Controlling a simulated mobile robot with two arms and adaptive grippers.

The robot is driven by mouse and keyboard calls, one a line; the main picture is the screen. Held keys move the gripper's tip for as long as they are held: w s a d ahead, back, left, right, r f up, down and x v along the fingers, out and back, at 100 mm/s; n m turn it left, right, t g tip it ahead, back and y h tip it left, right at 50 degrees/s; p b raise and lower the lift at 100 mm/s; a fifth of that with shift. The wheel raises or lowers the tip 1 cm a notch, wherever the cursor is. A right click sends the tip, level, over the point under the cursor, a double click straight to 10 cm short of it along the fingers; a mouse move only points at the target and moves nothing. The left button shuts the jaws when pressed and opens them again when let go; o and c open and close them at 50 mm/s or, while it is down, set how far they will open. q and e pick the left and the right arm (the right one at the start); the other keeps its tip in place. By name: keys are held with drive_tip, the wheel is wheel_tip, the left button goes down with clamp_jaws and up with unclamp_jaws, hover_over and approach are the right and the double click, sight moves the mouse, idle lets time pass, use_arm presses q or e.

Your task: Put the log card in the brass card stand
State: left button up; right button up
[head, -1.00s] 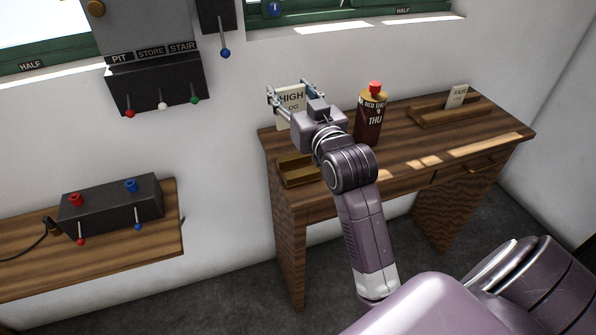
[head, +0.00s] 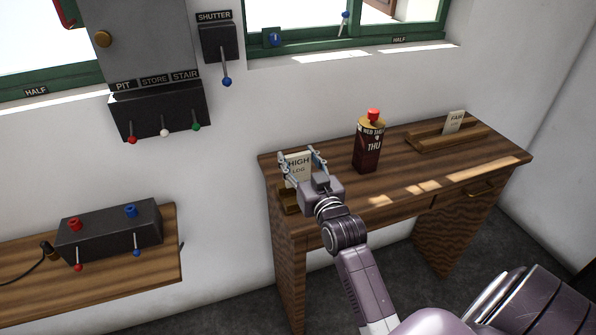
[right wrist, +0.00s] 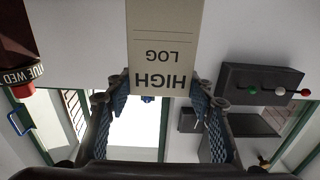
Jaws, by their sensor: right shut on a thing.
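The log card (head: 299,168), cream and marked HIGH LOG, is upright in my right gripper (head: 301,158) at the left end of the desk. My right gripper is shut on it, with one finger at each side edge. The right wrist view shows the card (right wrist: 163,45) upside down between the blue-padded fingers. My left gripper is not in view.
A dark red bottle-shaped day marker (head: 368,148) reading THU stands right of my gripper. A wooden tray (head: 425,142) holding a FAIR card (head: 454,121) lies farther right on the desk (head: 410,180). A switch box (head: 110,232) sits on the left shelf.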

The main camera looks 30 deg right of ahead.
sight(299, 173)
drive_tip(key=shift+f, duration=2.25)
drive_tip(key=o, duration=1.1)
drive_tip(key=shift+f, duration=0.1)
drive_tip(key=shift+s, duration=0.1)
drive_tip(key=b+v, duration=0.2)
drive_tip(key=v, duration=1)
